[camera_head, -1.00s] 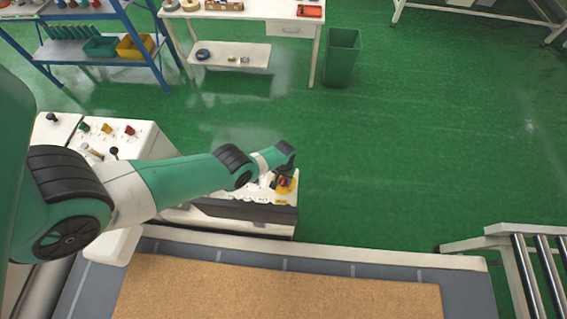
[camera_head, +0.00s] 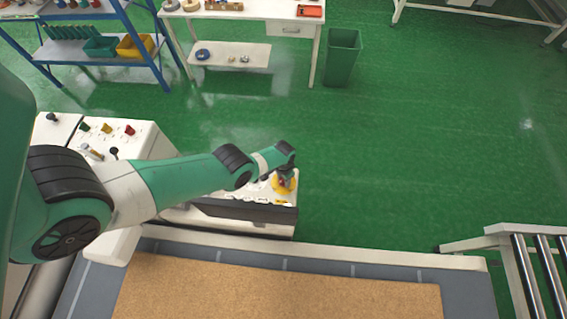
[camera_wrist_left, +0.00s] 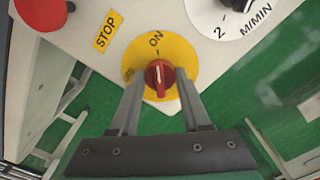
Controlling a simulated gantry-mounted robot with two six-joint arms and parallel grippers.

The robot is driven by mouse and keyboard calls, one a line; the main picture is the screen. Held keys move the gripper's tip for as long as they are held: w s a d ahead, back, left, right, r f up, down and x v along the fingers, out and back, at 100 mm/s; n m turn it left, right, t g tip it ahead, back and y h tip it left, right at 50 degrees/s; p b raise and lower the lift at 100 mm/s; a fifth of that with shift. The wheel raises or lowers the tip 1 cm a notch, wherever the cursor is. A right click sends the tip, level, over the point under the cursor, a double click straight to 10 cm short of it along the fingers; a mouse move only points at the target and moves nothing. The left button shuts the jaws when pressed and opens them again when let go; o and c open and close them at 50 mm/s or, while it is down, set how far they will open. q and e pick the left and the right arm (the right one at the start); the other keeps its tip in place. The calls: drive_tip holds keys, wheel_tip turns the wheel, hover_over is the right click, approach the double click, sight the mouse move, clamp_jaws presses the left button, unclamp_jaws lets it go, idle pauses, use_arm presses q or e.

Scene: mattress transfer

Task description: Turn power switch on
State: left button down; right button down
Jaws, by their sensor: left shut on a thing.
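The power switch is a red knob (camera_wrist_left: 159,74) on a round yellow plate (camera_wrist_left: 185,57) marked ON at its top, with a partly covered label at its left. The white line on the knob points up, roughly toward ON. My left gripper (camera_wrist_left: 160,92) is shut on the knob, one finger on each side. In the head view the yellow plate (camera_head: 278,188) sits at the right end of the white control panel, with my left gripper (camera_head: 284,180) over it, hiding most of the knob. My right gripper is in neither view.
In the wrist view a red button (camera_wrist_left: 40,12), a yellow STOP label (camera_wrist_left: 106,29) and a white M/MIN dial (camera_wrist_left: 225,18) lie close by. A brown mattress board (camera_head: 270,292) lies in front of the panel. Rollers (camera_head: 545,265) stand at right.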

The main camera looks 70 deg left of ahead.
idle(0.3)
use_arm(q)
drive_tip(key=shift+c, duration=1.8)
unclamp_jaws()
drive_tip(key=shift+r, duration=0.1)
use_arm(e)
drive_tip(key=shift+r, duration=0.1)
